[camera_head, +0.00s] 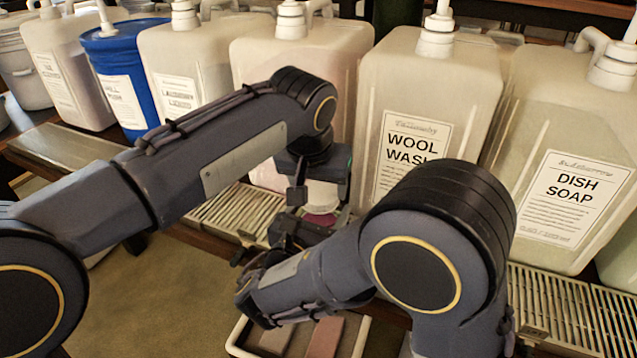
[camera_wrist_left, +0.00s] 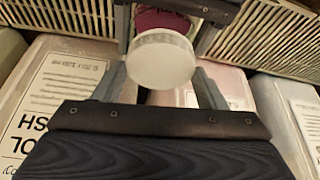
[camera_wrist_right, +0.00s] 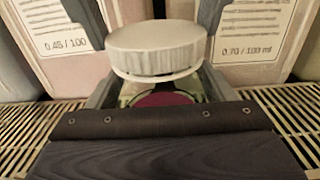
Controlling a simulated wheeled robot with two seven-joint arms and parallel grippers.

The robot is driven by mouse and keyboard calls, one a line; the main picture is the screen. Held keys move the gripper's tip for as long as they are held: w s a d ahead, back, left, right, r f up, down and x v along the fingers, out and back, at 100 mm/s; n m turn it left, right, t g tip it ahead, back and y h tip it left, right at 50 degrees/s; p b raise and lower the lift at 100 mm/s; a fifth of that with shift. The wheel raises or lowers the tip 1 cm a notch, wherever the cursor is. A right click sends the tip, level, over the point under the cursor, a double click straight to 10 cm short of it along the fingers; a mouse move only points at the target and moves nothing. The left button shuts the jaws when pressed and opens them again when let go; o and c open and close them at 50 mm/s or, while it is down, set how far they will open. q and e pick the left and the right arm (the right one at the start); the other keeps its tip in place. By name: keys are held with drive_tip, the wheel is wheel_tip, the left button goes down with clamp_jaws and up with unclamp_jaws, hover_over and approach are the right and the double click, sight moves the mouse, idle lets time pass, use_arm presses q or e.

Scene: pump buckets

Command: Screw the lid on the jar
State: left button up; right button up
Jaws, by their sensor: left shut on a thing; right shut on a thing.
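My left gripper (camera_head: 320,190) points down and is shut on a round white lid (camera_wrist_left: 160,58), which sits between its fingers in the left wrist view. The lid also shows in the right wrist view (camera_wrist_right: 155,48), roughly level above a clear jar with dark red contents (camera_wrist_right: 163,99). My right gripper (camera_head: 312,228) comes in lower and is shut on the jar, whose red part shows in the head view (camera_head: 320,218). The lid hides most of the jar's mouth. I cannot tell whether lid and jar touch.
Large white jugs stand in a row behind, labelled wool wash (camera_head: 405,150) and dish soap (camera_head: 568,195), with a blue bucket (camera_head: 122,75) at the left. A slatted grate (camera_head: 575,310) runs in front of them. A white-rimmed tray (camera_head: 362,340) lies below my right arm.

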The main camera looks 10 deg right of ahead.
use_arm(q)
drive_tip(key=m+g+h, duration=0.1)
drive_tip(key=m, duration=0.2)
drive_tip(key=shift+w+a+m, duration=0.1)
drive_tip(key=shift+m, duration=0.2)
drive_tip(key=m+g+h, duration=0.1)
drive_tip(key=m, duration=0.2)
drive_tip(key=m+g, duration=0.1)
drive_tip(key=m, duration=0.2)
drive_tip(key=m+g, duration=0.1)
drive_tip(key=m, duration=0.2)
drive_tip(key=shift+d+m+h, duration=0.2)
drive_tip(key=shift+m+h, duration=0.1)
drive_tip(key=o, duration=1.1)
drive_tip(key=shift+s, duration=0.2)
drive_tip(key=shift+o, duration=0.2)
drive_tip(key=shift+w+a, duration=0.1)
